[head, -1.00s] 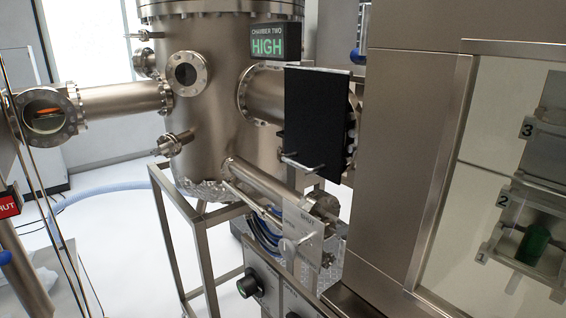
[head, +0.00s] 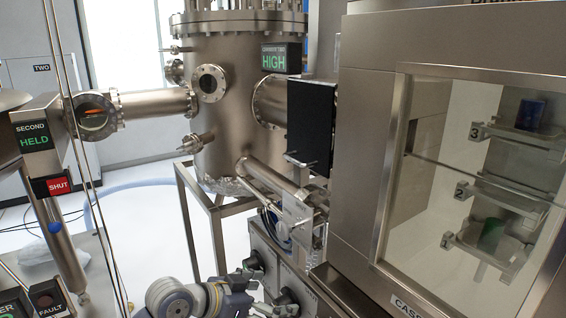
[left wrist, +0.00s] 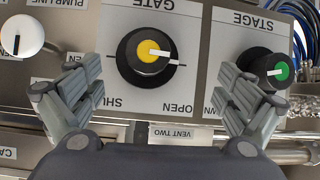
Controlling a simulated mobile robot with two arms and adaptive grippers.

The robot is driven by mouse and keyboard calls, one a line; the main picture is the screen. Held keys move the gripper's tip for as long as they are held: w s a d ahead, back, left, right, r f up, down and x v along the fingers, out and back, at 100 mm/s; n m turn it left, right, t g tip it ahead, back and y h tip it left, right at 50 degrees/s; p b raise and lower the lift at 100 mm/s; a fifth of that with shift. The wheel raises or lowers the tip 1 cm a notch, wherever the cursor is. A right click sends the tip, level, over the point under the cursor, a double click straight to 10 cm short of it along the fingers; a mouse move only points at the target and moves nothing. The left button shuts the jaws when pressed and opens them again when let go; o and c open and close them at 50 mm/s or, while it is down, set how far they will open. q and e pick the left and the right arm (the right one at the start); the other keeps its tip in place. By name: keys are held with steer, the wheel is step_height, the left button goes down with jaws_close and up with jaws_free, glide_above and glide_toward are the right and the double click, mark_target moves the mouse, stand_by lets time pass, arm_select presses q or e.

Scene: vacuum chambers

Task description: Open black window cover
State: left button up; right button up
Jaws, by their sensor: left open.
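The black window cover (head: 310,125) is a flat upright black plate on the side port of the steel chamber (head: 225,110). It hides the port behind it, and thin metal rods (head: 300,161) stick out near its lower edge. My right gripper is in neither view.
A glass-fronted cabinet (head: 365,150) with numbered shelves stands close right of the cover. A green-centred STAGE knob (left wrist: 277,70) is beside the GATE knob. A metal frame (head: 215,235) stands below the chamber. A SHUT sign (head: 58,186) is at the left.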

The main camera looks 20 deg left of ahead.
arm_select(q)
steer(key=w+a+r+t+h, duration=0.1)
steer(key=w+a+r, duration=0.15)
steer(key=r, duration=0.55)
steer(key=w+a+r+t+h, duration=0.2)
steer(key=w+r, duration=0.2)
steer(key=r, duration=0.3)
steer(key=m+t+h, duration=0.1)
steer(key=t, duration=0.1)
glide_toward(291, 161)
steer(key=p+x, duration=0.4)
steer(key=x, duration=0.5)
steer(key=shift+w+d+r+p, duration=0.1)
steer(key=shift+d+r+p, duration=0.1)
steer(key=shift+p, duration=0.15)
steer(key=shift+w+d+f, duration=0.2)
steer(key=shift+w+d, duration=0.15)
steer(key=shift+w, duration=0.2)
steer(key=c, duration=0.7)
steer(key=shift+s, duration=0.1)
steer(key=c, duration=0.9)
steer(key=shift+o, duration=0.2)
steer(key=shift+a, duration=0.1)
